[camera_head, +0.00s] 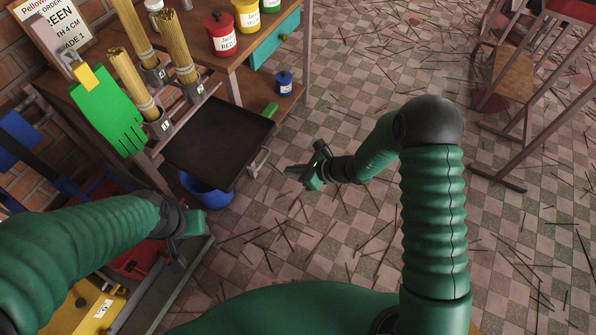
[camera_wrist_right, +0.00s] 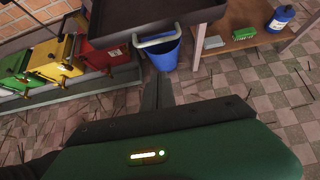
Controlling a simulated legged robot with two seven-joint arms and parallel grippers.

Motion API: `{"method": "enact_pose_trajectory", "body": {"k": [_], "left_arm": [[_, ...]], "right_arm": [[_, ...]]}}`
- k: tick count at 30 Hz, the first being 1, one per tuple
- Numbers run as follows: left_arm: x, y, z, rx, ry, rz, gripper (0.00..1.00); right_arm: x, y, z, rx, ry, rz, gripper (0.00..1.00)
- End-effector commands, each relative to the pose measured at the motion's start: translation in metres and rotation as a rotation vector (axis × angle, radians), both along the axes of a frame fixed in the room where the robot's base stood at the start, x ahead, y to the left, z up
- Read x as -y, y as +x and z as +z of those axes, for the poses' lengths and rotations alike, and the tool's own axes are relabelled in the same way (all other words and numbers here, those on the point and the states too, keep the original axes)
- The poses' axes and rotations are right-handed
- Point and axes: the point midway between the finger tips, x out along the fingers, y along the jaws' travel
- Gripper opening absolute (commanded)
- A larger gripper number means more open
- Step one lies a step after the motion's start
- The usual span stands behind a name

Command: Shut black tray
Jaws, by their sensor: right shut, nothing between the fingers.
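The black tray (camera_head: 220,135) is pulled out from the workbench, in the left middle of the head view. Its flat surface looks empty. Its pale bar handle (camera_head: 259,162) is on the right front edge. The right wrist view shows the tray's front (camera_wrist_right: 185,12) at the top, with the handle (camera_wrist_right: 157,40) below it. My right gripper (camera_head: 296,172) is shut and empty, in front of the handle and apart from it. Its fingers (camera_wrist_right: 159,92) point toward the handle in the wrist view. My left gripper (camera_head: 180,252) is low at the left; its jaws are unclear.
A blue bucket (camera_head: 207,192) stands under the tray. Bundles of incense sticks (camera_head: 183,60) stand in holders beside it, near a green glove-shaped board (camera_head: 108,110). Red (camera_head: 220,35) and yellow jars (camera_head: 247,16) stand on the bench.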

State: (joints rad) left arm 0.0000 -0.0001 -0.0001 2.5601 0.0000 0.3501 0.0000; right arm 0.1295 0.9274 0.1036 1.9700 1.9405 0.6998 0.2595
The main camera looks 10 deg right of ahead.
Motion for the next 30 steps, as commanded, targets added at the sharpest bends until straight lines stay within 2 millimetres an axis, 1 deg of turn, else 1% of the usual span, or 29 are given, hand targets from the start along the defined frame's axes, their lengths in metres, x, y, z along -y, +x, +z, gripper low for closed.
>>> {"method": "enact_pose_trajectory", "body": {"k": [1,6,7,9,14,26,30], "left_arm": [[0.000,0.000,-0.006,0.000,0.000,0.000,0.36],[0.000,0.000,-0.016,0.000,0.000,0.000,0.36],[0.000,0.000,-0.014,0.000,0.000,0.000,0.36],[0.000,0.000,-0.015,0.000,0.000,0.000,0.36],[0.000,0.000,-0.016,0.000,0.000,0.000,0.36],[0.000,0.000,-0.016,0.000,0.000,0.000,0.36],[0.000,0.000,-0.018,0.000,0.000,0.000,0.36]], "right_arm": [[-0.008,0.004,-0.011,0.000,-0.001,0.004,0.00],[-0.031,0.020,-0.034,0.001,-0.001,0.004,0.00],[-0.036,0.025,-0.028,0.004,-0.002,0.005,0.00],[-0.045,0.032,-0.024,0.005,-0.001,0.005,0.00],[-0.058,0.041,-0.021,0.002,-0.001,0.003,0.00],[-0.060,0.043,-0.020,0.001,-0.002,0.002,0.00],[-0.066,0.047,-0.021,0.003,-0.002,0.003,0.00]]}}
